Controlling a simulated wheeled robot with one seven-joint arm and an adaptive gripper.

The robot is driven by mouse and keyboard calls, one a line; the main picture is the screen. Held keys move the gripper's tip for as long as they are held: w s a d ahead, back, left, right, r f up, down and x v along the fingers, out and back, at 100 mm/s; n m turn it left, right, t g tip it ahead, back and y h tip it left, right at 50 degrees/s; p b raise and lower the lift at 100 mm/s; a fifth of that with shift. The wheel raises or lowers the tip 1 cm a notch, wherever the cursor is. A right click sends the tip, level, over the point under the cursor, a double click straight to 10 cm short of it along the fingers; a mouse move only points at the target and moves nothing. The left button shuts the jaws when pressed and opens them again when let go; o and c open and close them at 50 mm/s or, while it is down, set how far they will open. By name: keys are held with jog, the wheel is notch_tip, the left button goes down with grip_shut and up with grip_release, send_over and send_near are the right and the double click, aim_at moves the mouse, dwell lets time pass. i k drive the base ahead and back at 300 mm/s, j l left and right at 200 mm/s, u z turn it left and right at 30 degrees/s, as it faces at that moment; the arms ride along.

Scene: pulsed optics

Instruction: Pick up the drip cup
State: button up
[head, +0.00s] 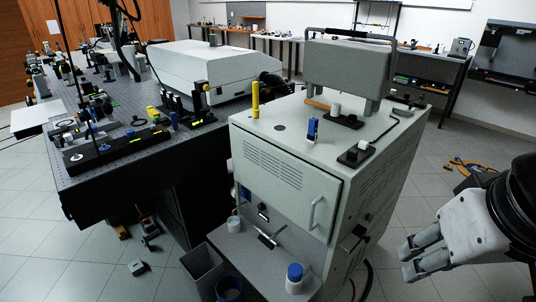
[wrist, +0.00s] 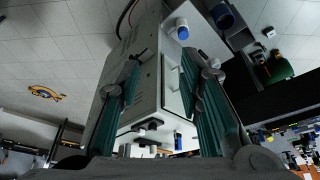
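A small whitish cup (head: 234,224), which looks like the drip cup, stands on the left part of the low front shelf of the grey cabinet (head: 285,205). A white jar with a blue top (head: 294,277) stands on the same shelf, nearer its front right; it also shows in the wrist view (wrist: 182,28). I cannot pick out the small cup in the wrist view. My gripper (head: 408,261) is at the right of the head view, apart from the cabinet and shelf. In the wrist view its fingers (wrist: 162,62) are spread with nothing between them.
A grey bin (head: 203,268) and a blue round container (head: 229,290) stand on the floor left of the shelf. The cabinet door has a handle (head: 314,214). A dark optical table (head: 110,178) fills the left. Open floor lies between the cabinet and my gripper.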

aim_at(233, 222)
jog(key=j+z, duration=0.15)
jog(key=j, duration=0.35)
jog(key=j+z, duration=0.15)
jog(key=j, duration=0.3)
jog(key=k+j+z, duration=0.2)
jog(key=j, duration=0.25)
jog(key=j+z, duration=0.15)
jog(key=j, duration=0.35)
jog(key=k+j+z, duration=0.15)
jog(key=j, duration=0.3)
jog(key=k+j, duration=0.1)
jog(key=j, duration=0.3)
jog(key=k+j, duration=0.1)
jog(key=j, duration=0.3)
jog(key=k+j, duration=0.1)
jog(key=j, duration=0.35)
jog(key=k+j, duration=0.1)
jog(key=j, duration=0.3)
jog(key=k+j, duration=0.1)
jog(key=j, duration=0.3)
jog(key=z, duration=0.05)
